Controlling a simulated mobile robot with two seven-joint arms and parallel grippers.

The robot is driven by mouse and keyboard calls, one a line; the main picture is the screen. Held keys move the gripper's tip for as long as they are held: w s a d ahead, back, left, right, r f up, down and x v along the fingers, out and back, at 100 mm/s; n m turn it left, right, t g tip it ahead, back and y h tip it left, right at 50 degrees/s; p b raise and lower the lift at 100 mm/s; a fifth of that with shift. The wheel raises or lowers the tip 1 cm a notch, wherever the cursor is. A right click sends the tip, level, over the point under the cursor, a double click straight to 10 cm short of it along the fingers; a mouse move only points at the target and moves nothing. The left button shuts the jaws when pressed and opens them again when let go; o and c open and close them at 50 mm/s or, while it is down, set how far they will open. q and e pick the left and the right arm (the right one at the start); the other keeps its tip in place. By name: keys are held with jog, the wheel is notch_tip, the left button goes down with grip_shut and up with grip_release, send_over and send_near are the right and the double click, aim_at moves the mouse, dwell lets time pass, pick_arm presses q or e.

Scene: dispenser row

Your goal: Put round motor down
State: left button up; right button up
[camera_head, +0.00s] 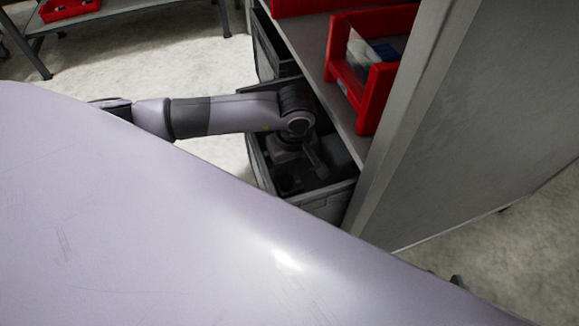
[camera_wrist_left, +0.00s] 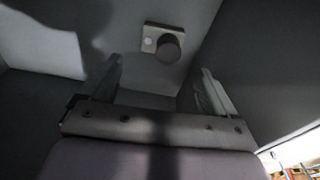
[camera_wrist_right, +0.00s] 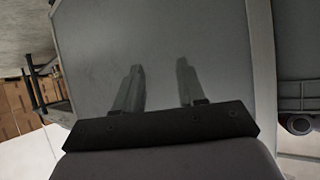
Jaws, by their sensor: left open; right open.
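The round motor (camera_wrist_left: 168,47), a dark round body on a small light square plate, lies on the floor of a dark grey bin (camera_wrist_left: 45,45) in the left wrist view. My left gripper (camera_wrist_left: 161,66) is open, its two fingers apart with the motor just beyond and between their tips, no finger seen closed on it. In the head view my left arm reaches into the grey bin (camera_head: 322,203) under the shelf; the motor cannot be made out there in the shadow. My right gripper (camera_wrist_right: 160,66) is open and empty before a plain grey panel.
A red bin (camera_head: 374,98) with small items stands on the shelf (camera_head: 318,50) above the grey bin. A tall grey side panel (camera_head: 480,120) closes the rack at the right. A low table (camera_head: 110,10) with red bins stands at the back left. Pale floor (camera_head: 150,70) lies clear between.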

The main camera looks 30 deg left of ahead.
aim_at(292, 182)
pick_arm(q)
notch_tip(292, 182, up, 9)
jog(key=p, duration=0.1)
jog(key=shift+s+d+p, duration=0.3)
jog(key=shift+s+d, duration=0.1)
pick_arm(e)
jog(key=shift+s+d+f+m+h, duration=0.15)
jog(key=shift+s+d+f, duration=0.1)
jog(key=shift+d, duration=0.15)
jog(key=shift+s+d+f+m+h, duration=0.15)
jog(key=shift+d+f, duration=0.05)
jog(key=shift+d, duration=0.2)
